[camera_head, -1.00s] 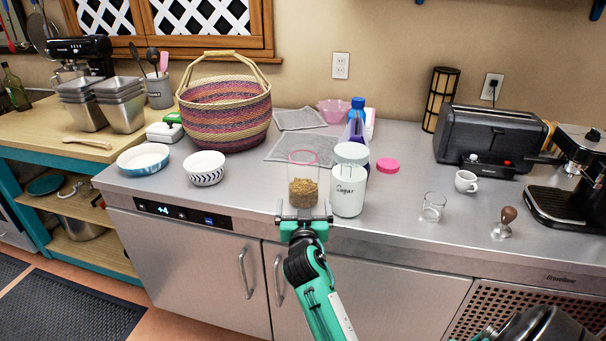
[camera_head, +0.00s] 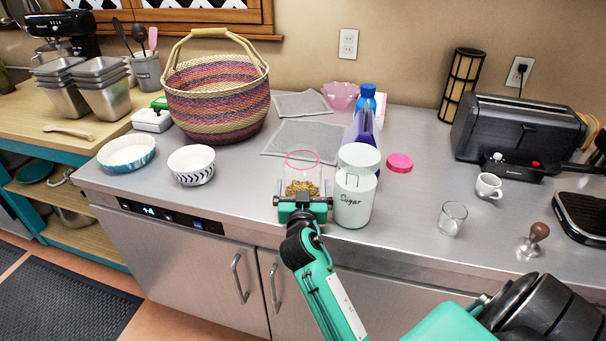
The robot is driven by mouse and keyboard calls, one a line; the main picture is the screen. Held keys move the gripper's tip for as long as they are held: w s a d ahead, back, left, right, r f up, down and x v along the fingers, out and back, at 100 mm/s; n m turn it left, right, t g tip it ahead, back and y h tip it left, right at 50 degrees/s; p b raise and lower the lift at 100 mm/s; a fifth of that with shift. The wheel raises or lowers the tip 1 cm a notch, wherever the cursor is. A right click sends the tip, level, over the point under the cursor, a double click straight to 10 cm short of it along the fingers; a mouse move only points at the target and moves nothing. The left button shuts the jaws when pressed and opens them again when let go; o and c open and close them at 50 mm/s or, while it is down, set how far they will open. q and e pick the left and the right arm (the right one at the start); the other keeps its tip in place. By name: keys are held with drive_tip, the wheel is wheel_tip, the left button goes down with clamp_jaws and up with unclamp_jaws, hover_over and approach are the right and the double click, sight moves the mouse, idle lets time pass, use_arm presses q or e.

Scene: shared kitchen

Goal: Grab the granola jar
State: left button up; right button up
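The granola jar (camera_head: 302,168) is a clear, open-topped jar with a pink rim and brown granola in its lower part. It stands upright near the counter's front edge, just left of a white sugar jar (camera_head: 353,202). My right gripper (camera_head: 303,188), on the arm from the lower right, is level with the jar's lower part. Its fingers are spread, one on each side of the jar, with small gaps seeming to show. The gripper body hides the jar's base. My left gripper is not in view.
The sugar jar stands very close to the right finger. Behind are a pink lid (camera_head: 400,163), a blue-capped bottle (camera_head: 367,92) and grey mats (camera_head: 299,140). A patterned bowl (camera_head: 191,166) and woven basket (camera_head: 217,100) stand left, a small glass (camera_head: 452,218) right.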

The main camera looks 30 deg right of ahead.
drive_tip(key=shift+s+a+r, duration=0.15)
drive_tip(key=shift+a+r, duration=0.05)
drive_tip(key=shift+s, duration=0.1)
drive_tip(key=shift+c, duration=1.1)
drive_tip(key=c, duration=0.7)
drive_tip(key=shift+c, duration=0.7)
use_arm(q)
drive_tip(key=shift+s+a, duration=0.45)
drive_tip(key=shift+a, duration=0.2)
use_arm(e)
drive_tip(key=shift+r, duration=0.1)
